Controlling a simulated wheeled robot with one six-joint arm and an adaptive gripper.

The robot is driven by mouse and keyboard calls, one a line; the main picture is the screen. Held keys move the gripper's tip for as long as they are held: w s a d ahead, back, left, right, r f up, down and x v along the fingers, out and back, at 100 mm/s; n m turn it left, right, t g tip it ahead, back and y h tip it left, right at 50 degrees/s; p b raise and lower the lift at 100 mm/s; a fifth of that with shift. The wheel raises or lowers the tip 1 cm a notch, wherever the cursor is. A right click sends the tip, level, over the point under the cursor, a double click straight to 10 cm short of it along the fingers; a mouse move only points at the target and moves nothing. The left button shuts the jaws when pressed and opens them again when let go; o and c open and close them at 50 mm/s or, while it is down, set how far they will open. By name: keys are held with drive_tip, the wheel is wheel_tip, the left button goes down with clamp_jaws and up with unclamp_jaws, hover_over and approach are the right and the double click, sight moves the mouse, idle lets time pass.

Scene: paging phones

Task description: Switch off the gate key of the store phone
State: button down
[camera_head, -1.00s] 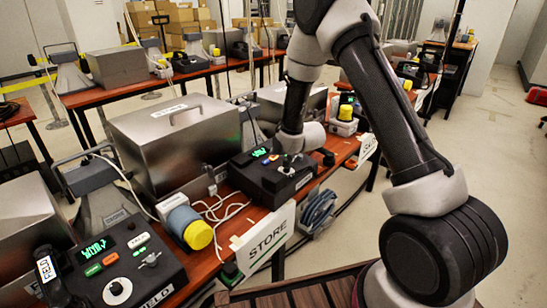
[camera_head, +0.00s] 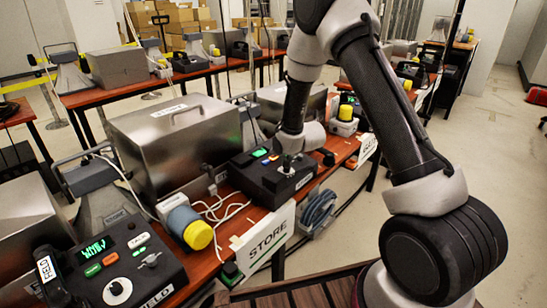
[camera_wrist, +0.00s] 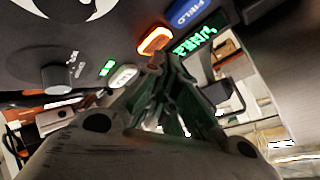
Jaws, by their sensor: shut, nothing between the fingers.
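The store phone (camera_head: 268,184) is a dark box with a green display, on the bench behind the STORE sign (camera_head: 265,245). My gripper (camera_head: 288,160) is shut and empty, pointing down over its top panel. In the wrist view my gripper (camera_wrist: 160,72) has its fingertips close to a lit orange key (camera_wrist: 154,40); I cannot tell if they touch. A white key (camera_wrist: 123,76) with green lights beside it lies left of the fingers. A dark knob or lever (camera_wrist: 58,78) with small markings is farther left. The gate key's label is not readable.
The field phone (camera_head: 120,265) stands at the front left. A steel box (camera_head: 175,145) is behind the bench's front edge, and a grey and yellow cylinder (camera_head: 190,228) lies between the phones.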

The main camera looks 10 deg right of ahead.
drive_tip(key=shift+f, duration=0.4)
drive_tip(key=shift+r, duration=0.45)
idle(0.3)
drive_tip(key=r, duration=0.6)
drive_tip(key=shift+s+d, duration=0.25)
drive_tip(key=shift+s, duration=0.15)
